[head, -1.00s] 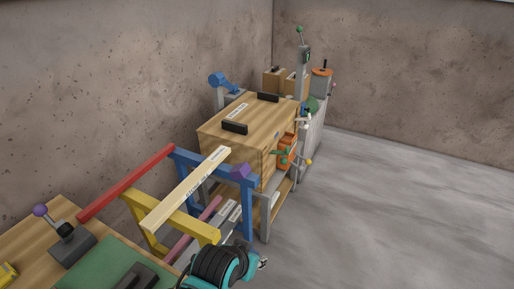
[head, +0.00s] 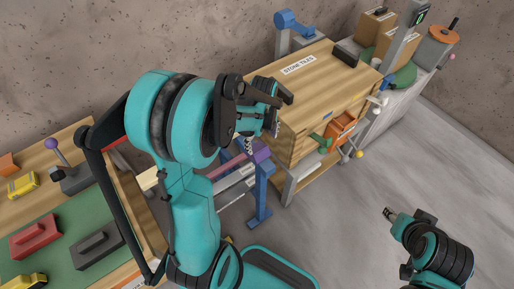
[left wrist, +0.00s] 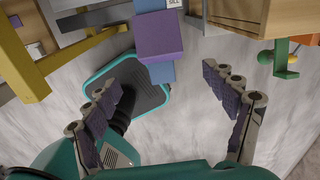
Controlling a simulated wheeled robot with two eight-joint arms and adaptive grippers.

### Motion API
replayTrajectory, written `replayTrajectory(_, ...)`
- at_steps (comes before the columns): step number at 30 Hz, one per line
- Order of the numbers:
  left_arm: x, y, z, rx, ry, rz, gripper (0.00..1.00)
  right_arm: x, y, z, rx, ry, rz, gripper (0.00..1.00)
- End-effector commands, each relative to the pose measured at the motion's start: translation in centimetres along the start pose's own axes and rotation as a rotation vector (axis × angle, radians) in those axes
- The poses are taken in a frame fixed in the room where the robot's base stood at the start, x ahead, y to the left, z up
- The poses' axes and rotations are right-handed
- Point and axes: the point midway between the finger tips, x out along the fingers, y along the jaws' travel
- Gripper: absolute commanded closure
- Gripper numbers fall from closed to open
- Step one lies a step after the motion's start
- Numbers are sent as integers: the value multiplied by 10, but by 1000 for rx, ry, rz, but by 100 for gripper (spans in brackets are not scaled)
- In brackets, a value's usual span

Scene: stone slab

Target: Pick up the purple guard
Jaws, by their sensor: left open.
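The purple guard (head: 262,151) is a small purple block on the blue end post of a frame, just below my left gripper in the head view. It also shows in the left wrist view (left wrist: 158,38), at the top middle, on a blue bar. My left gripper (left wrist: 160,82) is open and empty, its two padded fingers spread wide. The guard lies beyond the fingertips, between their lines, and appears apart from them. In the head view the left gripper (head: 262,132) partly covers the guard. My right arm shows at the lower right; its fingers are unclear.
A wooden cabinet (head: 308,92) labelled stone tiles stands close beside the guard. Its front carries an orange box (head: 341,127) and a green handle. A yellow beam (left wrist: 28,62) is at the left in the wrist view. A bench with a green mat (head: 62,225) is at left.

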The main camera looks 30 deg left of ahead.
Motion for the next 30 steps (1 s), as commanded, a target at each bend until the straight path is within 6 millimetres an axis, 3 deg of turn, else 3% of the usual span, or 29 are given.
replayTrajectory(11,38,-1,4,44,7,10,16,11,0,8,0,0,0,60)
replayTrajectory(19,78,-4,8,43,6,9,16,28,0,20,0,0,0,60)
replayTrajectory(27,81,-4,8,43,6,9,16,27,0,19,0,0,0,60)
replayTrajectory(30,81,-4,8,43,6,9,42,27,0,19,0,0,0,60)
